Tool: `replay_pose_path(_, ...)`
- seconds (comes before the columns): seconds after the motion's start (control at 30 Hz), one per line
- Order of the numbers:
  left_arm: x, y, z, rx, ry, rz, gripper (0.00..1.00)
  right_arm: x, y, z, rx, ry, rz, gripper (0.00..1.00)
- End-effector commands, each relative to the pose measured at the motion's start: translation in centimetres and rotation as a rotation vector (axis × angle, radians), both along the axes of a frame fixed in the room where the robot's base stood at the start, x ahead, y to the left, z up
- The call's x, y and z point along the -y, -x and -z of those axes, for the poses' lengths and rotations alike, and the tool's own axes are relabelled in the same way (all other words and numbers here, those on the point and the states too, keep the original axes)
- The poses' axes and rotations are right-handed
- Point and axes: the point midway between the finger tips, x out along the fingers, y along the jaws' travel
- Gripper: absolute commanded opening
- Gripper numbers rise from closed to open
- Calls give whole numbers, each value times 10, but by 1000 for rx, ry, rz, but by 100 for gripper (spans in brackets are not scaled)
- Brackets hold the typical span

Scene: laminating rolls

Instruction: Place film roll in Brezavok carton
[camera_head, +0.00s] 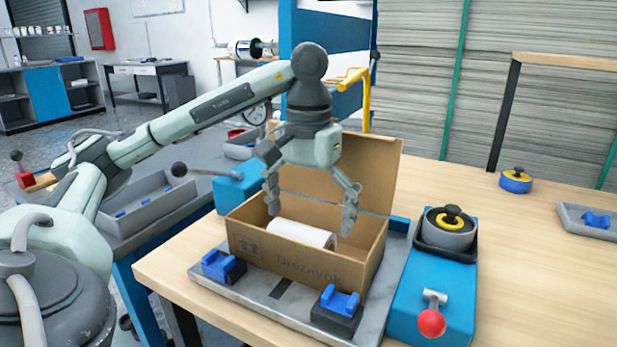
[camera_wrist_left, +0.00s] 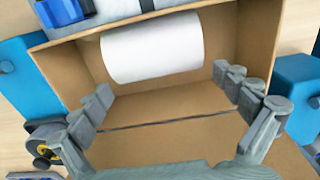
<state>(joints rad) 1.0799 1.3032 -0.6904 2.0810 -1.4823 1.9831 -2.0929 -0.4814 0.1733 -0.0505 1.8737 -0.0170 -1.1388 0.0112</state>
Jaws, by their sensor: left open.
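The open brown carton (camera_head: 300,270) marked Brezavok stands on a grey plate on the wooden table, its lid raised at the back. The white film roll (camera_head: 302,234) lies on its side inside the carton, near the front wall. It also shows in the left wrist view (camera_wrist_left: 152,47), apart from the fingers. My left gripper (camera_head: 312,215) is open and empty, with its fingers spread over the carton's opening behind the roll. The roll's lower part is hidden by the carton's front wall. My right gripper is not in view.
Blue clamps (camera_head: 336,308) sit at the plate's front corners. A blue unit with a red-knobbed lever (camera_head: 432,322) stands right of the carton. A grey tray (camera_head: 150,205) lies on the left. The table's right side is mostly clear.

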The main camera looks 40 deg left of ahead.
Motion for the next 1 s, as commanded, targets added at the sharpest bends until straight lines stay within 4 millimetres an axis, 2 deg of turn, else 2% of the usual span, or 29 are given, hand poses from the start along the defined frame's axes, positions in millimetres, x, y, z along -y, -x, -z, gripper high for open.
replay_pose_path(0.07, 0, -1, -23, 6, 0, 1, 100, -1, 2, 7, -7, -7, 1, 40)
replay_pose_path(0.37, 0, 0, -52, 3, -1, 0, 100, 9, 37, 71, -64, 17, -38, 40)
replay_pose_path(1.0, 0, -1, -99, 3, -1, 2, 100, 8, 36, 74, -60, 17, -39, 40)
